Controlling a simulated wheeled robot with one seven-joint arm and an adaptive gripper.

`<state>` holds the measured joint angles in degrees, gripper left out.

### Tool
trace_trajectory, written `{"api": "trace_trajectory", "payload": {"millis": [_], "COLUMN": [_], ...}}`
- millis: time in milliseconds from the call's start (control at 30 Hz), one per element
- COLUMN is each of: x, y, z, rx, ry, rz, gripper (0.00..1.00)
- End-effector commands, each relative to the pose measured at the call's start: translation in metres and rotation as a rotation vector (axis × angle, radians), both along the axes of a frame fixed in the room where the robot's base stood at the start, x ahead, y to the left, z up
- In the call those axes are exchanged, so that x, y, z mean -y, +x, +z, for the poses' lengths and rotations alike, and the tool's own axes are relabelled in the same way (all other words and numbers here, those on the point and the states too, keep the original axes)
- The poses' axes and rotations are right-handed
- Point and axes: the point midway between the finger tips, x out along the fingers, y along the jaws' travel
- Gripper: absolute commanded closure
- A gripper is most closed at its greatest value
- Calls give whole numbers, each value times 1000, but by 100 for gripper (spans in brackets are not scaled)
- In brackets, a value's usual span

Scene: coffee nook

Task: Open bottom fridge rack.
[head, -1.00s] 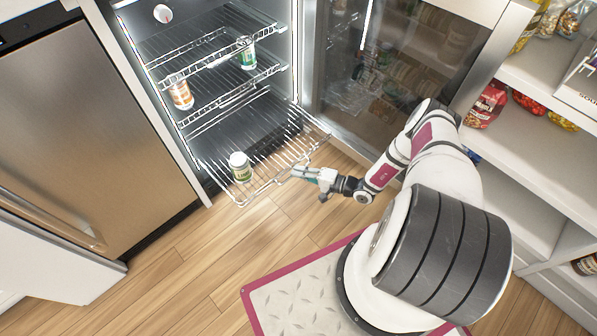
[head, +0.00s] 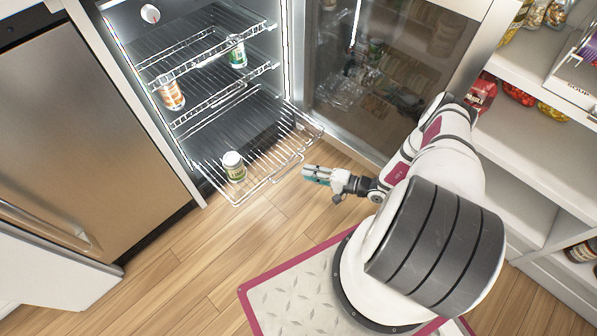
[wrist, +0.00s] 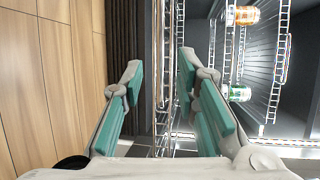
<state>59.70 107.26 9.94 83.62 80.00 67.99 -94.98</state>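The bottom fridge rack (head: 264,163) is a wire shelf that sticks out of the open fridge, past the racks above it. A white and green can (head: 233,166) stands upright on its front left part. My gripper (head: 306,174) is just right of the rack's front edge, apart from it in the head view. In the wrist view my gripper (wrist: 158,85) shows two teal-padded fingers spread apart with nothing held between them. Thin wire bars of the rack (wrist: 162,135) show beyond and between the fingers.
The fridge's glass door (head: 375,75) stands open behind my arm. Upper racks hold an orange can (head: 171,93) and a green can (head: 237,51). A pantry shelf (head: 530,130) is on the right. Wood floor (head: 190,265) is clear in front of the fridge.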

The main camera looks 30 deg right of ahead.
Motion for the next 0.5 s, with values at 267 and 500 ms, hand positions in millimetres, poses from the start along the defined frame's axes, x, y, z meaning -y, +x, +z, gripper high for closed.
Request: {"api": "trace_trajectory", "payload": {"millis": [267, 500], "x": [29, 36], "y": [-34, -42], "z": [8, 10], "rx": [0, 0], "ry": [-2, 0], "rz": [-1, 0], "gripper": [72, 72]}}
